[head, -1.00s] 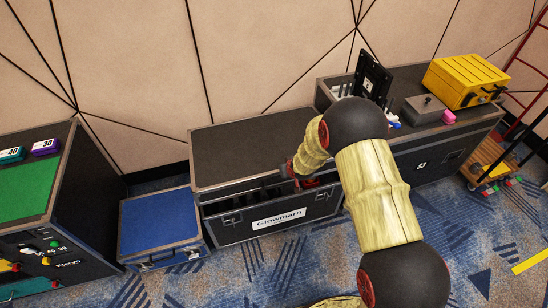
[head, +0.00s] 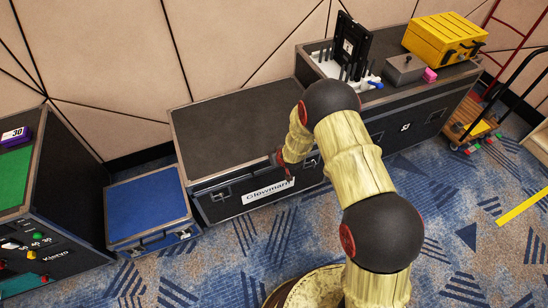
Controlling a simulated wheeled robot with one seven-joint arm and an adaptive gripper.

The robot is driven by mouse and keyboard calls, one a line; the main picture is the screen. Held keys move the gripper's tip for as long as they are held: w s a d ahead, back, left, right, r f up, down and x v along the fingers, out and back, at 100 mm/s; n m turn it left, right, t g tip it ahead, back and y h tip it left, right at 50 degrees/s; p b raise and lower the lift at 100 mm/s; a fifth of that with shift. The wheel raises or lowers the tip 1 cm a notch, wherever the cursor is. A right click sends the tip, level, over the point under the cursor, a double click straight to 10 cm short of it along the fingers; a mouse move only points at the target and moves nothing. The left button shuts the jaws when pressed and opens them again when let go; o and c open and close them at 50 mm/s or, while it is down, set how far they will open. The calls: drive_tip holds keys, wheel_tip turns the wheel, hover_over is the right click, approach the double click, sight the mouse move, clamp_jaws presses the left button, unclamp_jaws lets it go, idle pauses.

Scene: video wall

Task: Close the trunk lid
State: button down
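The black trunk labelled "Glowmarn" (head: 228,206) stands in the middle against the wall. Its dark lid (head: 238,126) with a grey metal edge lies flat on the trunk body, and no gap shows along the front that is in view. My gripper (head: 285,168) is at the trunk's front face, just below the lid's front edge, near the label. My arm hides the trunk's right front part. The fingers are small and partly hidden, so I cannot tell whether they are open or touching the trunk.
A blue case (head: 147,207) stands left of the trunk, beside a black case with a green top (head: 12,180). On the right, another black case (head: 412,118) carries a yellow box (head: 440,38), a grey box (head: 404,68) and a pink block (head: 430,75). Patterned carpet (head: 220,265) is free in front.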

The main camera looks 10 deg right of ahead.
drive_tip(key=shift+s+a+f, duration=0.15)
drive_tip(key=shift+s+f, duration=0.65)
drive_tip(key=shift+f, duration=0.15)
wheel_tip(320, 180, up, 5)
drive_tip(key=w+p, duration=0.1)
drive_tip(key=p, duration=0.2)
drive_tip(key=s+d+f+p, duration=0.2)
drive_tip(key=s, duration=0.6)
drive_tip(key=shift+s+d+f, duration=0.25)
drive_tip(key=shift+s+d, duration=0.05)
drive_tip(key=shift+d, duration=0.05)
